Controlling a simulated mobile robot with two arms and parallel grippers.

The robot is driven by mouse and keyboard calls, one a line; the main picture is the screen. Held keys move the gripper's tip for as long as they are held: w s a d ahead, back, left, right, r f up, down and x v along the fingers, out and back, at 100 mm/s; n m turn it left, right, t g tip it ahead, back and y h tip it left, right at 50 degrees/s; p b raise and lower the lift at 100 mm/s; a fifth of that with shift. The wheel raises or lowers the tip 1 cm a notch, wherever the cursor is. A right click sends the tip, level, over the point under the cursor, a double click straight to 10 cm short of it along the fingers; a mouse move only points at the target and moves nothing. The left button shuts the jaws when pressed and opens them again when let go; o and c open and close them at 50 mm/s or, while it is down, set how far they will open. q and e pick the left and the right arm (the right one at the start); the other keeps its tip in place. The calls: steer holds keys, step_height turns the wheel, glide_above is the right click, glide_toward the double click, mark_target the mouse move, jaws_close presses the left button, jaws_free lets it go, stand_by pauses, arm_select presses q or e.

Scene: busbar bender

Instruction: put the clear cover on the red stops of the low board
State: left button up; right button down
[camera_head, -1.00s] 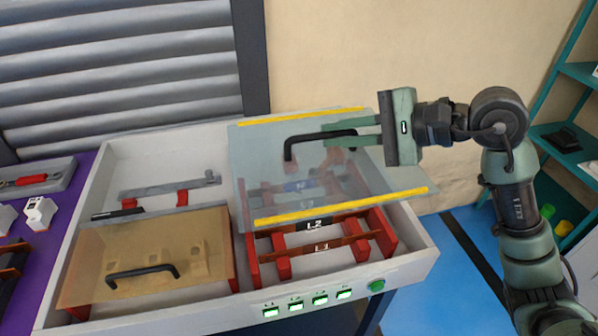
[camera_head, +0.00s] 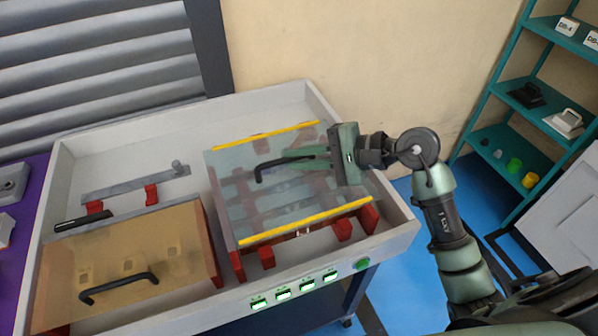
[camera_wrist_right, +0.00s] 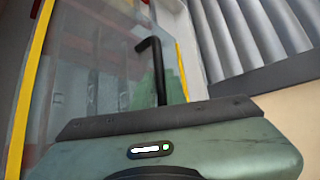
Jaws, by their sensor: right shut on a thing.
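The clear cover (camera_head: 290,205) is a see-through sheet with yellow strips along two edges and a black handle (camera_head: 268,167). My right gripper (camera_head: 295,160) is shut on that handle; the handle also shows in the right wrist view (camera_wrist_right: 158,70). The cover lies over the right part of the low board (camera_head: 190,108), close above or on the red stops (camera_head: 369,217). I cannot tell whether it touches them all. The busbars under it show only dimly through the sheet. My left gripper is not in view.
A tan cover (camera_head: 120,255) with a black handle sits on the left part of the board. A grey bar (camera_head: 135,186) on red supports lies behind it. Green-lit buttons (camera_head: 283,294) line the front edge. A teal shelf (camera_head: 505,130) stands at the right.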

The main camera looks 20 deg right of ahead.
mark_target(301, 175)
step_height(301, 175, down, 5)
steer(key=shift+r, duration=0.1)
stand_by(0.3)
steer(key=shift+f, duration=0.3)
steer(key=c, duration=1.5)
jaws_free()
steer(key=shift+o, duration=0.2)
